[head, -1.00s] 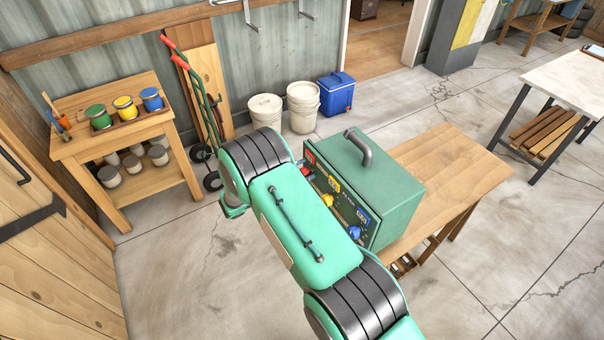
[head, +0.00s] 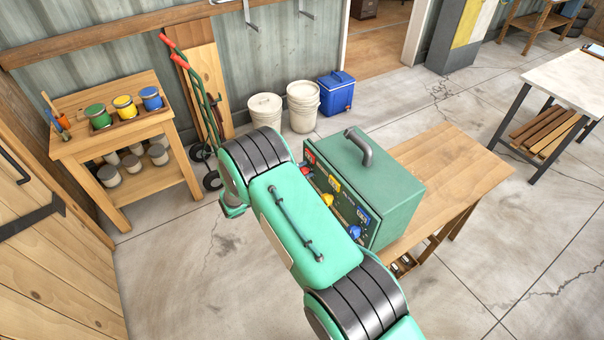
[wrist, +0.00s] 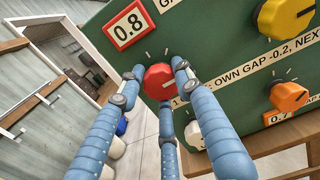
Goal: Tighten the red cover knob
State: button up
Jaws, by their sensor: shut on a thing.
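The red cover knob (wrist: 160,80) is on the front panel of the green box (head: 375,190), with a 0.8 label (wrist: 127,29) above it to the left. My gripper (wrist: 158,87) has blue fingers, which are closed around the red knob at its rim. In the head view, my arm hides the gripper, and a little red (head: 307,172) shows at the panel's left end.
The box stands on a wooden table (head: 450,170). A yellow knob (wrist: 290,14), an orange knob (wrist: 288,97) and a white knob (wrist: 194,134) are beside the red one on the panel. A shelf with paint cans (head: 125,108) stands at the left. Floor around the table is clear.

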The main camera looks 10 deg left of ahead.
jog(key=shift+w+a+r+m+b, duration=0.1)
jog(key=shift+r+m+b, duration=0.15)
jog(key=shift+m+b, duration=0.35)
jog(key=m+b, duration=0.3)
jog(key=shift+f+m+b, duration=0.1)
jog(key=shift+m+b, duration=0.2)
jog(key=shift+b, duration=0.05)
jog(key=m+b, duration=0.3)
jog(key=m, duration=0.1)
jog(key=shift+b, duration=0.3)
jog(key=o, duration=1.2)
jog(key=shift+s+d, duration=0.2)
jog(key=shift+s, duration=0.05)
jog(key=shift+c, duration=0.2)
